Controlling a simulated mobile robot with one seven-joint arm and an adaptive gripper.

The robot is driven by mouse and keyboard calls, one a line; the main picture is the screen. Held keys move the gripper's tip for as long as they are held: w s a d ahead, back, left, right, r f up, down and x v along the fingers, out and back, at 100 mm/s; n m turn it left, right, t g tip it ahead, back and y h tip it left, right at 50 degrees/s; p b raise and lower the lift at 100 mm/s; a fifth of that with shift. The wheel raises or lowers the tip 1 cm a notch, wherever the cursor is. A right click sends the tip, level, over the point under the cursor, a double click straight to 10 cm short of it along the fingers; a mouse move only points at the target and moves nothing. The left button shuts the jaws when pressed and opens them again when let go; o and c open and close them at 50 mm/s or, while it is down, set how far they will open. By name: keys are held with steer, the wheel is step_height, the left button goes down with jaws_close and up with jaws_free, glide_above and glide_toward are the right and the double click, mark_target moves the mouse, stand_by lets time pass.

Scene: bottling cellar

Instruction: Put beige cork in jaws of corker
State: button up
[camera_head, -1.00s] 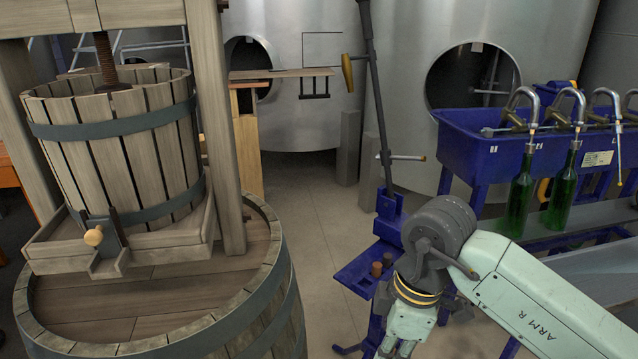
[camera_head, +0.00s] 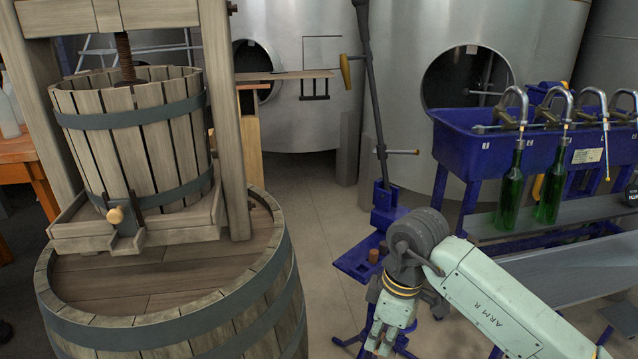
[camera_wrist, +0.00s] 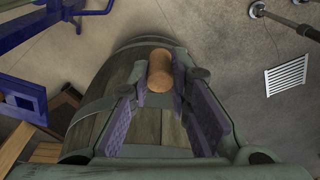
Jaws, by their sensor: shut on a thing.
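My gripper (camera_head: 378,338) hangs low at the bottom of the head view, in front of the corker. In the wrist view, its purple-padded fingers (camera_wrist: 160,85) are shut on a tan cork (camera_wrist: 159,72), which shows between the tips. The blue corker (camera_head: 388,203) stands on the floor behind my gripper, with a tall dark lever and a blue tray (camera_head: 352,266). Its jaws are too small to make out. My arm hides part of the corker's lower frame.
A wooden press (camera_head: 130,130) stands on a big barrel (camera_head: 185,320) at left. At right is a blue filler trough (camera_head: 480,150) with green bottles (camera_head: 510,190) below its spouts. Steel tanks (camera_head: 400,60) stand behind. Floor (camera_head: 320,215) is clear between barrel and corker.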

steer(key=w+a+f+m, duration=0.15)
steer(key=w+f, duration=0.25)
steer(key=f, duration=0.4)
steer(key=w+a+f+m, duration=0.15)
steer(key=w+f, duration=0.25)
steer(key=f, duration=0.4)
steer(key=a+f, duration=0.4)
steer(key=f, duration=0.5)
steer(key=a+f+b, duration=0.1)
steer(key=a+f, duration=0.3)
steer(key=f, duration=0.6)
steer(key=shift+w+a, duration=0.2)
steer(key=shift+w, duration=0.1)
steer(key=shift+d+r, duration=0.1)
steer(key=shift+d, duration=0.05)
